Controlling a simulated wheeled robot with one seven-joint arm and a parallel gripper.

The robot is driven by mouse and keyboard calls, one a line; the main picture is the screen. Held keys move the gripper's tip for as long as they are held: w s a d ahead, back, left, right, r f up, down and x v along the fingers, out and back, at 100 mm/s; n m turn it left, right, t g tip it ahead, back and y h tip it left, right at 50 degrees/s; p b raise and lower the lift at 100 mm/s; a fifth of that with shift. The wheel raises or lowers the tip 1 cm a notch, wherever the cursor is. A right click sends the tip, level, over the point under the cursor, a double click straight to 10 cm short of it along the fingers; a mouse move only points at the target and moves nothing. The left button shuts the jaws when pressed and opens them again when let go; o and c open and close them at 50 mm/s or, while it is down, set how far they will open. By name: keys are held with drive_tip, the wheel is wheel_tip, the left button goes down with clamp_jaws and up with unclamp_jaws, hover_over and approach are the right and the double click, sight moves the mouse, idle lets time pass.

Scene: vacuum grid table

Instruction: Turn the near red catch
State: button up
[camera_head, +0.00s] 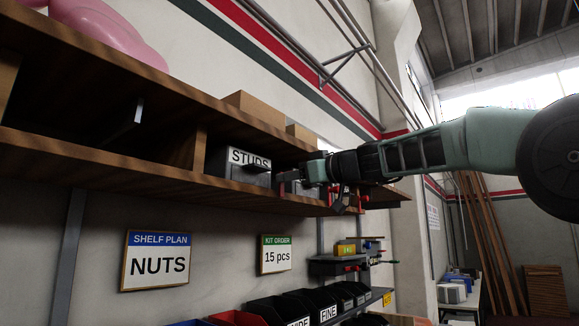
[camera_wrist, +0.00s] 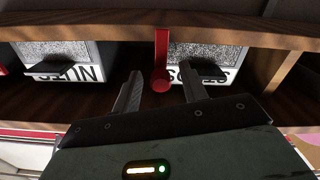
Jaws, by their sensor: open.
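In the wrist view a red catch (camera_wrist: 161,62) shows as a straight bar with a round knob at its lower end, upright in the picture in front of the shelf. My gripper (camera_wrist: 160,72) is open, with one finger on each side of the catch in this view. Gaps show between the fingers and the catch, and nothing is held. In the head view my gripper (camera_head: 286,182) is at the shelf front, just right of the STUDS bin (camera_head: 245,166). I cannot make out this catch clearly there, behind my gripper.
The wrist view shows bin labels upside down: the NUTS bin (camera_wrist: 60,62) left and the STUDS bin (camera_wrist: 208,66) right. A wooden shelf (camera_head: 100,160) runs along the wall. Black bins (camera_head: 270,310) stand below. Another red part touches the wrist view's left edge.

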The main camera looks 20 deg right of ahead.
sight(288, 198)
drive_tip(key=shift+w+a, duration=0.4)
drive_tip(key=shift+w, duration=0.15)
clamp_jaws()
drive_tip(key=shift+d+f+m, duration=0.1)
drive_tip(key=shift+m, duration=0.2)
drive_tip(key=shift+w+d+f+m+b, duration=0.55)
drive_tip(key=shift+m+b, duration=0.55)
drive_tip(key=shift+m, duration=1.75)
drive_tip(key=shift+w+d+f+m+b, duration=0.2)
drive_tip(key=shift+d+f+m+b, duration=0.55)
drive_tip(key=shift+m, duration=2.15)
drive_tip(key=shift+w+d+f+m+b, duration=0.35)
drive_tip(key=shift+f+m+b, duration=0.35)
drive_tip(key=shift+m+b, duration=1.45)
drive_tip(key=shift+a+m+p, duration=0.15)
drive_tip(key=shift+m+p, duration=0.5)
drive_tip(key=shift+m, duration=0.25)
